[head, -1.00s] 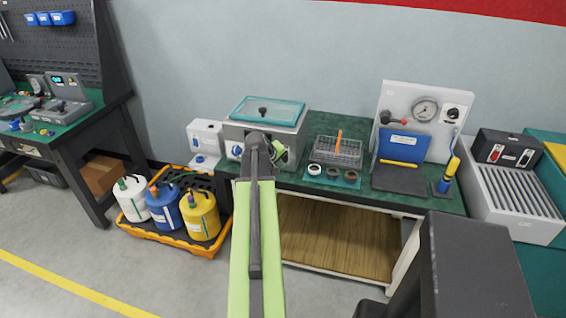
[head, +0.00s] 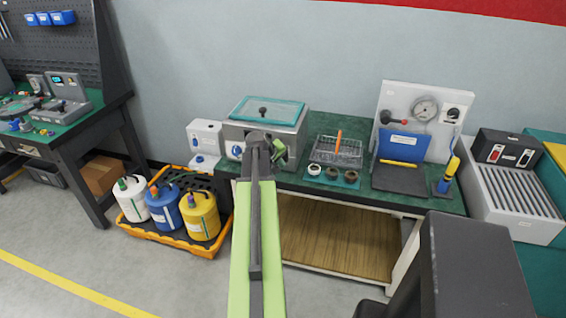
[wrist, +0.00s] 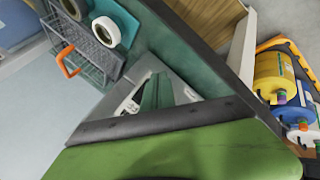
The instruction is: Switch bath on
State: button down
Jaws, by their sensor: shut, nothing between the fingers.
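The bath (head: 239,132) is a pale grey box with a teal lid (head: 268,108) and a dark lid handle, at the back left of the green bench in the head view. A blue knob (head: 236,151) shows on its front; my arm covers part of that front. My gripper (head: 279,153) is shut and empty, in front of the bath's right part. Whether it touches the bath cannot be told. In the wrist view a grey corner with teal, apparently the bath (wrist: 160,94), shows beyond a dark bar and a broad green surface. No switch is clearly visible.
A white unit (head: 205,136) stands left of the bath. A wire rack (head: 336,152) and rings on a teal mat (head: 346,183) lie to the right. A gauge panel (head: 450,98) stands farther right. Several containers (head: 203,215) sit in an orange floor tray (head: 150,234).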

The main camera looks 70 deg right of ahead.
jog(key=shift+d, duration=0.3)
jog(key=shift+a, duration=0.15)
dwell(0.5)
jog(key=shift+a, duration=0.6)
jog(key=a, duration=0.5)
jog(key=shift+s+r+p, duration=0.15)
jog(key=shift+r+p, duration=0.2)
